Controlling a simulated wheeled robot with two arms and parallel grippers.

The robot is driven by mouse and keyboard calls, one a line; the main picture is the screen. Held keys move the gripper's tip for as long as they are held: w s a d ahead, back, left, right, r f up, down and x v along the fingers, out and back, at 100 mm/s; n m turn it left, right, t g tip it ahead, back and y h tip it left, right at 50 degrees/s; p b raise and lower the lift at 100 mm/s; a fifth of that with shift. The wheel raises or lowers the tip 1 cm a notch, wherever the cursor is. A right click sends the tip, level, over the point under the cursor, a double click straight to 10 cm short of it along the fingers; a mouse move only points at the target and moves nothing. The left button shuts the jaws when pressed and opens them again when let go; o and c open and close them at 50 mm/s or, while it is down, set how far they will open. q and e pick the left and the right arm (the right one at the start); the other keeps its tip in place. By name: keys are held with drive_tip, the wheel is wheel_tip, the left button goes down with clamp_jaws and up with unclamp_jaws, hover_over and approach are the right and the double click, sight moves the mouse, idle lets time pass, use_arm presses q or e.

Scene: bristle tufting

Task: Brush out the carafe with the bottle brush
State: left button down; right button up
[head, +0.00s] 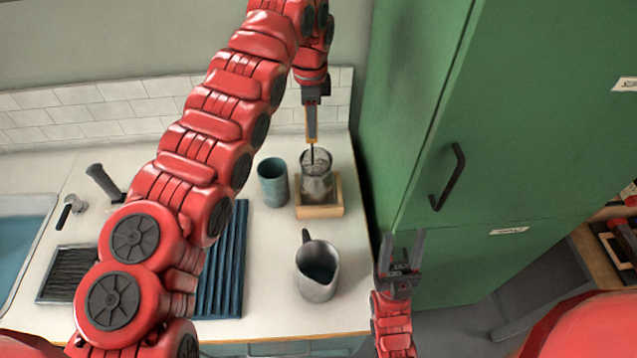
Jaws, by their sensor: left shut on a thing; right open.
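A clear glass carafe (317,186) stands in a square wooden holder (320,211) near the back right of the counter. My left gripper (311,138) is above the carafe, pointing down, and is shut on the thin handle of the bottle brush (312,154). The brush reaches down at the carafe's mouth; its lower end is hard to make out through the glass. My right gripper (401,250) is open and empty, pointing up beside the counter's right edge, in front of the green cabinet.
A teal cup (273,182) stands just left of the carafe. A grey metal pitcher (317,272) stands in front. A blue ribbed mat (232,262), dark rack (65,274), faucet (103,183) and sink (22,238) are left. A tall green cabinet (409,120) bounds the right.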

use_arm(q)
drive_tip(key=shift+r+p, duration=0.65)
drive_tip(key=shift+r, duration=0.6)
drive_tip(key=shift+f+b, duration=1.8)
drive_tip(key=shift+f, duration=0.75)
drive_tip(key=shift+r, duration=0.1)
drive_tip(key=shift+d+p, duration=0.1)
drive_tip(key=shift+p, duration=0.5)
drive_tip(key=shift+w+d+p, duration=0.2)
drive_tip(key=shift+d+p, duration=0.2)
drive_tip(key=shift+p, duration=0.65)
drive_tip(key=shift+s+d+b, duration=0.2)
drive_tip(key=shift+d+b, duration=0.15)
drive_tip(key=shift+d, duration=0.1)
